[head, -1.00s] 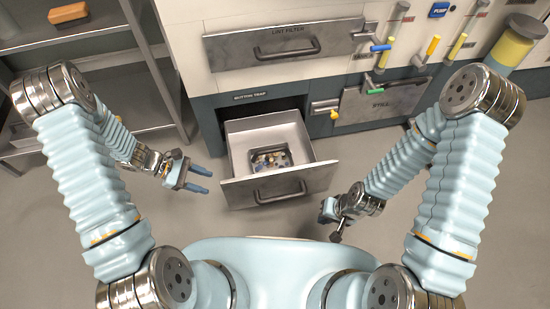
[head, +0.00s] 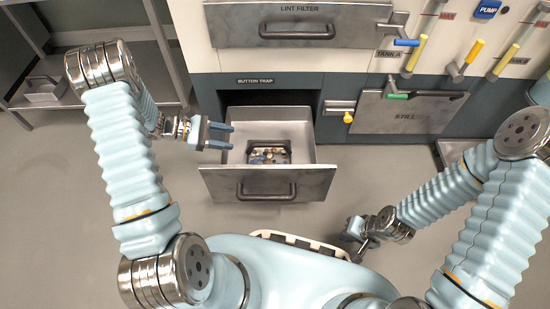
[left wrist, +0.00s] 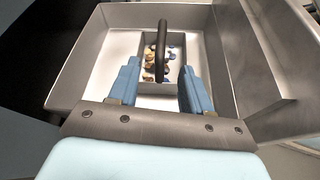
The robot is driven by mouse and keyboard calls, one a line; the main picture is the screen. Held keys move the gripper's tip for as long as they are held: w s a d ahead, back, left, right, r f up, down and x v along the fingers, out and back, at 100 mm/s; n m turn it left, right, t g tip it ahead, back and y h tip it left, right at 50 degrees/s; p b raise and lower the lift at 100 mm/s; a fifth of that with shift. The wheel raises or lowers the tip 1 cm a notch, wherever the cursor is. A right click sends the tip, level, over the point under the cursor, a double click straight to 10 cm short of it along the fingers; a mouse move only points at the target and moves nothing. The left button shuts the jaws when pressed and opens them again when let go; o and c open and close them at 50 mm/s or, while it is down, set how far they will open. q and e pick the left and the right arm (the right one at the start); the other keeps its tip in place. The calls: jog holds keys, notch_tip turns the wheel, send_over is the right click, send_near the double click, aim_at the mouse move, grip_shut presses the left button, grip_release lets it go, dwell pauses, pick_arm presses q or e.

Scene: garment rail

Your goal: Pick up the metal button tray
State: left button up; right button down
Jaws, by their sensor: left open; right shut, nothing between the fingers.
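The metal button tray (head: 281,154) lies inside the open button trap drawer (head: 268,184) and holds several small buttons. In the left wrist view the tray (left wrist: 180,87) shows beyond my fingers, with a dark arched handle (left wrist: 162,50) standing over it. My left gripper (head: 231,136) is open with blue fingers, at the drawer's left side and to the left of the tray. In the left wrist view my left gripper (left wrist: 158,88) has its fingers on either side of the tray in the picture, not holding it. My right gripper (head: 362,246) is shut and empty, low and right of the drawer.
The lint filter drawer (head: 290,24) is closed above. The still panel (head: 405,112) and coloured valve handles (head: 413,55) are at the right. A metal shelf (head: 105,105) stands at the left with a small tray (head: 44,92). The floor before the drawer is clear.

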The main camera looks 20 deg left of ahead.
aim_at(265, 144)
pick_arm(q)
jog(key=b+x, duration=0.1)
jog(key=x, duration=0.7)
jog(key=shift+d, duration=0.15)
jog(key=b+x, duration=0.1)
jog(key=x, duration=0.4)
jog(key=shift+s+d+r, duration=0.1)
jog(key=shift+d, duration=0.1)
jog(key=shift+c, duration=0.5)
grip_shut()
